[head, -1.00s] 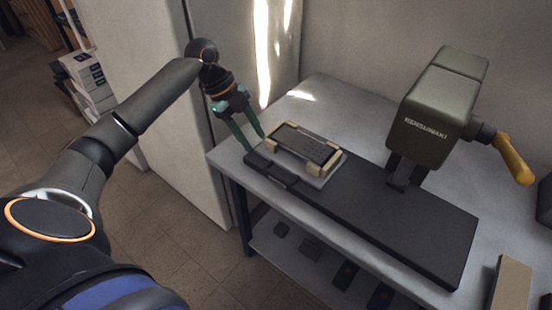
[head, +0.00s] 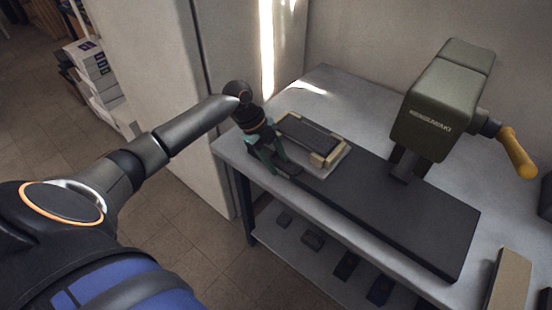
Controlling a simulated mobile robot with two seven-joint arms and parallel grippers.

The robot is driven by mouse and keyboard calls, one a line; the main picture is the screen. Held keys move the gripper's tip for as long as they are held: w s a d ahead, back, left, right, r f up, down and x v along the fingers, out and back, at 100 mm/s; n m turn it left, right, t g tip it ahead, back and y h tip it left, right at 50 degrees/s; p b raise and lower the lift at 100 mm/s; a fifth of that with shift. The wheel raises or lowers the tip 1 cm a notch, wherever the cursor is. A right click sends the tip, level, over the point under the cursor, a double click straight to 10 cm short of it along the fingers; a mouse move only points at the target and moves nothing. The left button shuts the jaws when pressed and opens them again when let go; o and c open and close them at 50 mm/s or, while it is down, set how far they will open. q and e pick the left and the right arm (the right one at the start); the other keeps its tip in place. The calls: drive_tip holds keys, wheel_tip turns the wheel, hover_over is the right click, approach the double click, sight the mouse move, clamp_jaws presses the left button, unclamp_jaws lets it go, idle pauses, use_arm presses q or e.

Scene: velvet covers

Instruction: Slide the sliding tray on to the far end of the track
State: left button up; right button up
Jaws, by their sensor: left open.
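The sliding tray (head: 318,171) is a pale plate with tan blocks at its ends and a dark flat piece lying on it. It sits at the left end of the dark track (head: 405,222). A low dark part at its near left side is mostly covered by my left gripper (head: 284,172). That gripper is open, fingers pointing down, at the tray's near left edge. I cannot tell whether the fingers touch the dark part. My right gripper is not in view.
A green press (head: 440,105) with a yellow handle (head: 517,153) stands behind the track's middle. The track right of the tray is clear. A tan block (head: 509,279) stands at the lower right. A pale cabinet (head: 165,100) stands left of the table.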

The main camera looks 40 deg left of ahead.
use_arm(q)
clamp_jaws()
idle(0.3)
idle(1.1)
